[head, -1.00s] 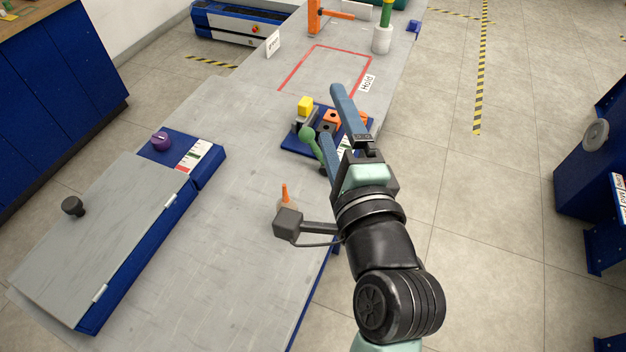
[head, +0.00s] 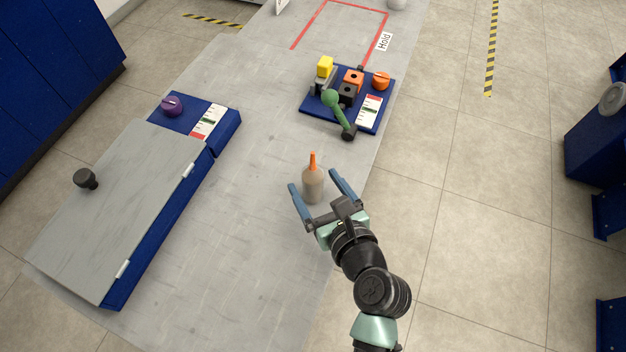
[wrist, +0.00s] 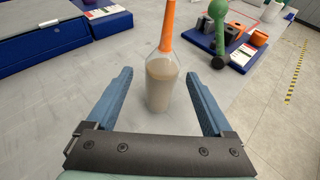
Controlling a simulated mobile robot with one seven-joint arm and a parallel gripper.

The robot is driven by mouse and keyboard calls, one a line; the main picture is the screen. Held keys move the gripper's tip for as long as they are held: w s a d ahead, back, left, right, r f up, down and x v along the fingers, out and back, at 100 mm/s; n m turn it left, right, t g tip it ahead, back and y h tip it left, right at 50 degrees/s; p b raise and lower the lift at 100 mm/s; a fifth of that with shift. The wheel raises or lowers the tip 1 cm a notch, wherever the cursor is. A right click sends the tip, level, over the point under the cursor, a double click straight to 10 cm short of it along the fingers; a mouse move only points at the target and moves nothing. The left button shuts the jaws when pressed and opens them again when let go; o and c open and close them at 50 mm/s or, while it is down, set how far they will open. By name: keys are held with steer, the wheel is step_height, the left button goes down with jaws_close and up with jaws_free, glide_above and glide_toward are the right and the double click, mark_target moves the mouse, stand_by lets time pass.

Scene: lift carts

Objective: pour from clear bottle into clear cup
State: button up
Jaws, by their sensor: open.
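The clear bottle (head: 313,187) stands upright on the grey table. It has an orange nozzle and holds a brownish content. It also shows in the wrist view (wrist: 162,85). My gripper (head: 313,183) is open, with its blue fingers to either side of the bottle. In the wrist view (wrist: 158,78) the bottle stands between and slightly beyond the fingertips, with a gap on both sides. I cannot make out a clear cup in either view.
A blue control board (head: 371,84) with a green lever, an orange knob and several blocks stands beyond the bottle. A lidded blue box (head: 120,205) and a purple-knob panel (head: 222,120) are at the left. A red outline (head: 322,8) marks the far table.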

mark_target(307, 171)
steer(key=x, duration=0.5)
steer(key=shift+w+f, duration=0.3)
jaws_close()
